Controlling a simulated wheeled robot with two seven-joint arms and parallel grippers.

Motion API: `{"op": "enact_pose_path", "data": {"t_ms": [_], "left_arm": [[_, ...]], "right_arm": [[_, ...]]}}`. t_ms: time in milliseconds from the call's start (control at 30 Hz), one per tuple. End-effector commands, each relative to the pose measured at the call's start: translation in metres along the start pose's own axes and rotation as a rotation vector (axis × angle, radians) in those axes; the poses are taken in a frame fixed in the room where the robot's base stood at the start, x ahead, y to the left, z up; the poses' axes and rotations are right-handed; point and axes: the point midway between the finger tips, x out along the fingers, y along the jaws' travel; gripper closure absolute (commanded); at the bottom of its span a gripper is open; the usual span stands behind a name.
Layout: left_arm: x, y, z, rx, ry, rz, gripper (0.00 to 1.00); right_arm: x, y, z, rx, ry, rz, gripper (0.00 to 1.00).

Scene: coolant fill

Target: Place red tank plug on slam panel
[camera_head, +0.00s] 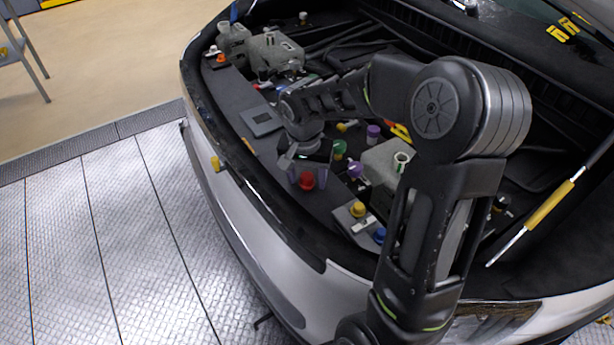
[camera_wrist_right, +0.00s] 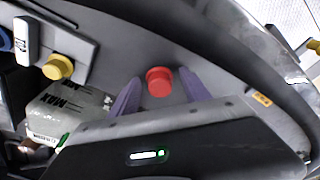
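The red tank plug (camera_head: 307,180) stands at the slam panel (camera_head: 236,100), the dark grey strip along the front of the engine bay. My right gripper (camera_head: 308,177) is over the panel with one purple finger on each side of the plug. In the right wrist view the red plug (camera_wrist_right: 159,81) sits between the two spread fingertips (camera_wrist_right: 159,78), with a gap on both sides. It appears to rest on the grey panel (camera_wrist_right: 120,45), though its underside is hidden. My left gripper is not in view.
A yellow cap (camera_head: 357,209) and a blue cap (camera_head: 379,235) stand to the right along the panel. A flat grey plate (camera_head: 262,121) lies to the left. Grey tanks (camera_head: 275,52), a green cap (camera_head: 340,147) and a purple cap (camera_head: 355,169) are behind. The car's front edge curves alongside.

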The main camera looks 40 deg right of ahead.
Motion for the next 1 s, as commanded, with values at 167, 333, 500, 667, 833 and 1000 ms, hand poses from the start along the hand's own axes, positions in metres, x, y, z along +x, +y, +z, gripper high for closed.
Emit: {"op": "enact_pose_path", "data": {"t_ms": [167, 333, 500, 667, 833, 1000], "left_arm": [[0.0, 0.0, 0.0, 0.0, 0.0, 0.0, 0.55], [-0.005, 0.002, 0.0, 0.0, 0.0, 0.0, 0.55], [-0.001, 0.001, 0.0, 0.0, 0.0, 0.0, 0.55], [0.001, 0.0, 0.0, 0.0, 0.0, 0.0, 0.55], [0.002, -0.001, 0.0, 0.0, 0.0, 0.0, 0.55], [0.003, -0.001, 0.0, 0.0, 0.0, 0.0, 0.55]], "right_arm": [[0.0, 0.0, 0.0, 0.0, 0.0, 0.0, 0.44], [-0.005, 0.0, -0.001, 0.0, 0.0, 0.0, 0.44], [-0.023, -0.001, -0.001, 0.001, 0.004, -0.003, 0.44], [-0.054, -0.001, -0.001, 0.0, 0.004, -0.004, 0.44], [-0.09, -0.001, -0.001, 0.0, 0.004, -0.004, 0.44], [-0.115, 0.0, -0.001, 0.001, 0.002, -0.001, 0.44]]}}
